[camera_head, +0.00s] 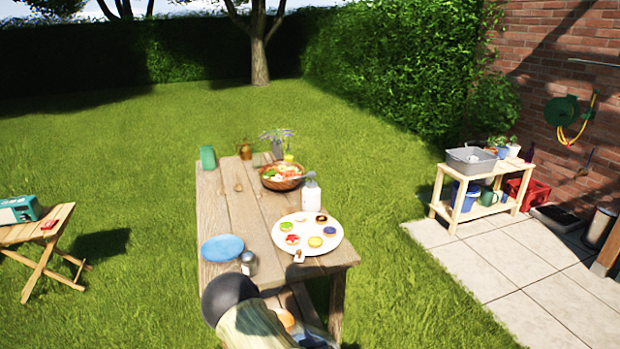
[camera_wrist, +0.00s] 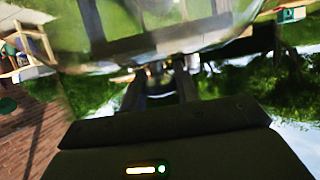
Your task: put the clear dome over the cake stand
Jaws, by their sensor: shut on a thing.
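The cake stand (camera_head: 329,226) is a round white plate on the wooden table, with several small coloured cakes on it. Its foot is hidden beneath the plate. In the wrist view the clear dome (camera_wrist: 155,48) is a large see-through shape with a curved edge, just beyond my fingers. My gripper (camera_wrist: 161,84) is shut on the dome, seemingly at its knob, which is dark and hard to make out. In the head view my arm covers the table's near left corner, and I cannot make out the gripper or the dome there.
On the table (camera_head: 229,195) are a blue plate (camera_head: 222,248), a shaker (camera_head: 248,263), a white bottle (camera_head: 311,190) and a salad bowl (camera_head: 281,177). Flowers and a green object (camera_head: 208,157) stand at the far end. A folding stool (camera_head: 40,235) and a potting bench (camera_head: 478,178) stand apart.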

